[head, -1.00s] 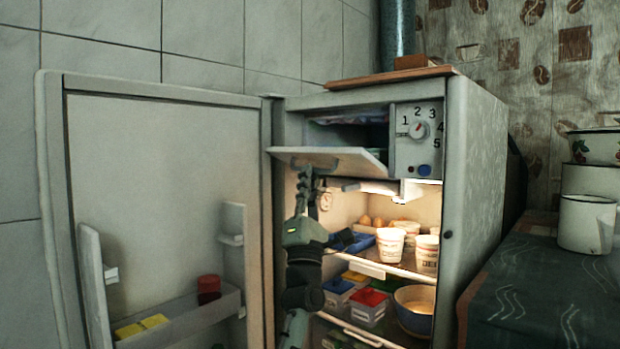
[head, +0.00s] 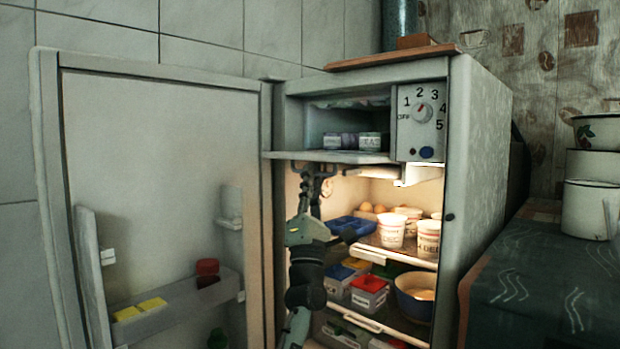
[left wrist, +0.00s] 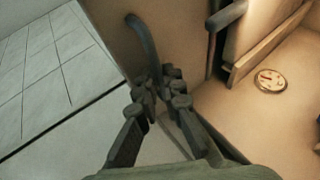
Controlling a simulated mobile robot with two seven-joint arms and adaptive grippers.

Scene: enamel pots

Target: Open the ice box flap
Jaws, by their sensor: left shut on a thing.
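The ice box flap (head: 330,156) is at the top of the open fridge. It is swung down to about level, and the ice box behind it shows several small tubs (head: 355,141). My left gripper (head: 312,180) is just below the flap's left part, with its arm coming up from below. In the left wrist view, my left gripper (left wrist: 168,84) is shut on a dark curved handle (left wrist: 143,42) of the flap. The fingers hide part of the handle. My right gripper is out of view.
The fridge door (head: 160,190) stands wide open at the left. Lit shelves below the flap hold white cups (head: 391,231), a blue tray (head: 352,226) and a bowl (head: 415,296). A temperature dial (head: 422,112) is right of the ice box. Enamel pots (head: 590,208) stand at the right.

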